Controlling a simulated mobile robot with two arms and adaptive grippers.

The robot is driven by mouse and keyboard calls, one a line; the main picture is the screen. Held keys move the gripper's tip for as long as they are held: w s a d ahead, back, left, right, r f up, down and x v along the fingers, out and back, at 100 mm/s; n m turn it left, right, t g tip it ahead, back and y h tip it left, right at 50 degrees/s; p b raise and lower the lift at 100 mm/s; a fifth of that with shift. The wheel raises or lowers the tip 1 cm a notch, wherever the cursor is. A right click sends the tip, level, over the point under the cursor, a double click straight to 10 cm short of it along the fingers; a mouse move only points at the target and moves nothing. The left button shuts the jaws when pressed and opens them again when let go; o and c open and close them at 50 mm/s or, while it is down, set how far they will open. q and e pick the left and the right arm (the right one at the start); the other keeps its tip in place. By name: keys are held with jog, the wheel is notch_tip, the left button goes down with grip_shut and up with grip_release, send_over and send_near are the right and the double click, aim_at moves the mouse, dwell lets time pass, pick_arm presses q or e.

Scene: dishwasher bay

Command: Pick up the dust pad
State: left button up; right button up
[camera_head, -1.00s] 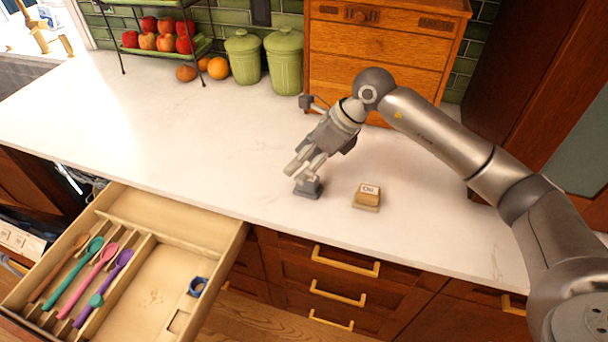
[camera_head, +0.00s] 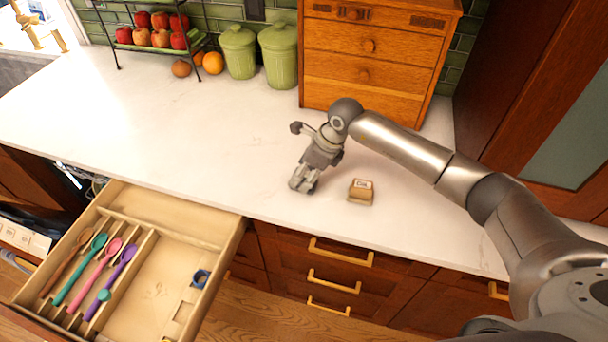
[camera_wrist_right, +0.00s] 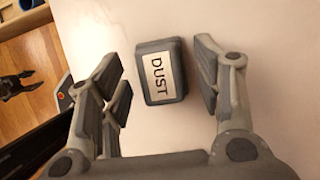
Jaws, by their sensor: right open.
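The dust pad is a small dark grey block with a white label reading DUST. In the right wrist view the dust pad (camera_wrist_right: 160,72) lies on the counter between the open fingers of my right gripper (camera_wrist_right: 162,88), closer to the right finger, with a gap on the left. In the head view my right gripper (camera_head: 302,186) points down over the counter near its front edge and hides the dust pad almost entirely.
A tan labelled block (camera_head: 361,193) sits just right of my right gripper on the white counter (camera_head: 200,140). An open drawer (camera_head: 165,262) with several utensils juts out at the lower left. Green canisters (camera_head: 279,55) and a wooden cabinet (camera_head: 372,55) stand behind.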

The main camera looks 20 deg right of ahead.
jog(key=shift+w+a+f, duration=0.15)
jog(key=shift+f, duration=0.35)
jog(key=c, duration=1.1)
jog(key=shift+r, duration=0.1)
jog(key=shift+r+b, duration=0.45)
jog(key=shift+b, duration=0.15)
jog(key=s+a+r+b, duration=0.7)
jog(key=s+a+r, duration=0.3)
jog(key=r, duration=0.2)
